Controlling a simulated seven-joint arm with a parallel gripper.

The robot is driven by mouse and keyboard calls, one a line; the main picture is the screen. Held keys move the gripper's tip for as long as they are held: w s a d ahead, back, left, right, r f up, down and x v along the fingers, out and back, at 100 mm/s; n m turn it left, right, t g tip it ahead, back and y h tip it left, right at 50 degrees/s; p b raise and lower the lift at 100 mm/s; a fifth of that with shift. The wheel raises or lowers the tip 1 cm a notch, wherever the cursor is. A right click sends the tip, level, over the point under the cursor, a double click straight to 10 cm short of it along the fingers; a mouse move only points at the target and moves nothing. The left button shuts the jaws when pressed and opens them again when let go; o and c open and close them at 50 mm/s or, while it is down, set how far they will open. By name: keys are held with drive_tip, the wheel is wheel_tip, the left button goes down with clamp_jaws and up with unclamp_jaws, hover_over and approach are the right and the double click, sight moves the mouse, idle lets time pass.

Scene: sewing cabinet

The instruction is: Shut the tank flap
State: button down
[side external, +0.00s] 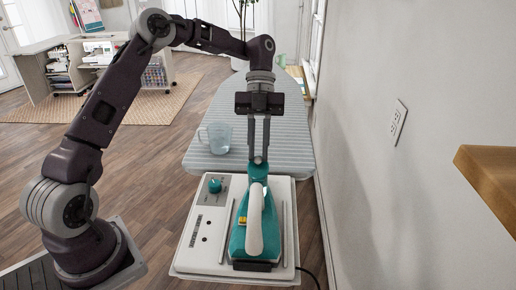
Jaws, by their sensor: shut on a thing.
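A teal iron (238,240) with a white handle (256,215) rests on a white base station (198,262) at the end of the ironing board. A teal part at the far end of the iron, seemingly the tank flap (259,174), stands up below my gripper (258,158). My gripper points down with its fingertips close together at the top of this part, shut on it. The exact contact is too small to see clearly. I cannot tell the flap's angle or see its hinge.
A clear measuring jug (217,138) stands on the striped ironing board (283,140), left of my gripper. A teal knob (214,186) sits on the station. A wall (380,190) runs close along the right, with a wooden ledge (495,185). A black cord leaves the station at the lower right.

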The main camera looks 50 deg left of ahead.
drive_tip(key=shift+w+a+f+g+h, duration=0.3)
drive_tip(key=shift+f+g+h, duration=0.25)
drive_tip(key=shift+g+h, duration=0.2)
drive_tip(key=shift+w+a+f+g+h, duration=0.25)
drive_tip(key=shift+f+g+h, duration=0.3)
drive_tip(key=shift+g+h, duration=0.15)
drive_tip(key=shift+f, duration=0.1)
drive_tip(key=c, duration=1.3)
unclamp_jaws()
drive_tip(key=shift+c, duration=0.2)
